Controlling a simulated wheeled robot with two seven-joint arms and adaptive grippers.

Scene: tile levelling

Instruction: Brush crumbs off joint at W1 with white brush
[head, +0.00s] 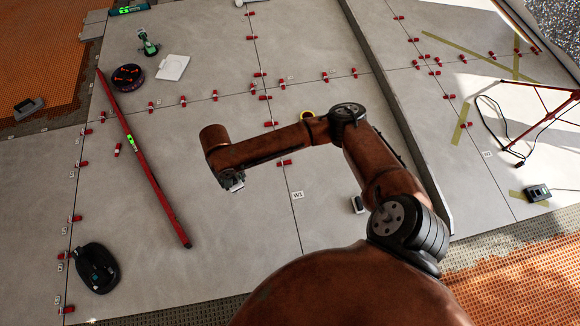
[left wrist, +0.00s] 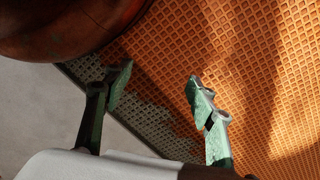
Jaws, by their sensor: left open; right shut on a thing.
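The W1 label (head: 298,195) lies on the grey tiles, right beside a joint (head: 291,215) that runs down the picture. Crumbs there are too small to make out. My right gripper (head: 233,181) is left of that joint, pointing down and shut on a pale thing. This looks like the white brush (head: 238,186), mostly hidden by the gripper. My right forearm crosses over the joint and hides part of it. My left gripper (left wrist: 160,95) is open and empty in the left wrist view, its green-padded fingers apart above the orange mat.
A long red level (head: 143,157) lies on the tiles at left. Red clips (head: 284,163) stand along the joints. A small white-and-dark object (head: 357,204) lies right of W1. A black tool (head: 96,268) sits at lower left. A raised edge (head: 395,110) runs along the right.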

